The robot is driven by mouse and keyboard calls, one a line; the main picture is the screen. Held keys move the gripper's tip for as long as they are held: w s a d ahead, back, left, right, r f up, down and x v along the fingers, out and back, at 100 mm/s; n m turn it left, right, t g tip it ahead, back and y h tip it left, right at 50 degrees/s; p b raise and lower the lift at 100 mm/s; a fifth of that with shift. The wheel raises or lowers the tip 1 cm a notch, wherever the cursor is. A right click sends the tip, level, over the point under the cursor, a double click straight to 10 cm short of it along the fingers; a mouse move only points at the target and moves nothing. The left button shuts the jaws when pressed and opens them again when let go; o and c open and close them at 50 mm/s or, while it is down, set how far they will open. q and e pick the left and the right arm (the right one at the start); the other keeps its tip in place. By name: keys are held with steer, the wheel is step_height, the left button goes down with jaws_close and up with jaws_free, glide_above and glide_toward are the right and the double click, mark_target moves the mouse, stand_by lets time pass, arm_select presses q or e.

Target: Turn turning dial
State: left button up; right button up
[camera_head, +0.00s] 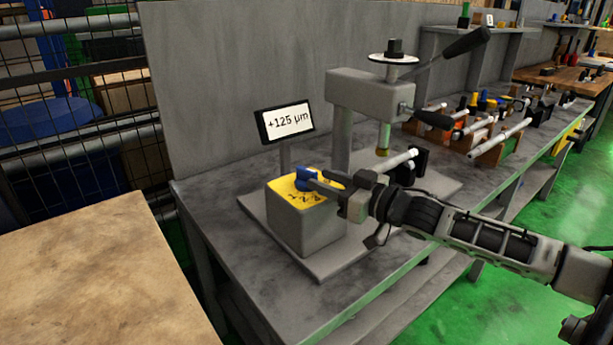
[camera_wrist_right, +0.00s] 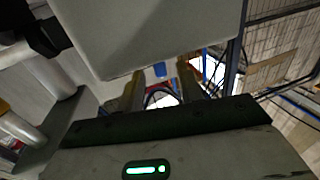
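The turning dial is a blue knob (camera_head: 305,178) on the yellow top of a grey box (camera_head: 298,222), with dark markings around it. My right gripper (camera_head: 322,184) reaches in from the right, just above the yellow top, with its fingertips at the dial. In the right wrist view the two fingers (camera_wrist_right: 162,82) stand apart, and a small blue piece, seemingly the dial (camera_wrist_right: 160,69), shows between their tips with gaps at both sides. The small display (camera_head: 288,121) behind the box reads +125 µm. My left gripper is not in view.
A grey press-like stand (camera_head: 372,92) with a black-handled lever rises behind my right gripper. Rods and holders (camera_head: 485,135) lie further right along the grey bench (camera_head: 215,215). A bare brown tabletop (camera_head: 90,275) is at the left. Green floor (camera_head: 470,310) lies at the right.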

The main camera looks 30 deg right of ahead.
mark_target(316, 177)
steer(key=shift+x, duration=2.65)
jaws_close()
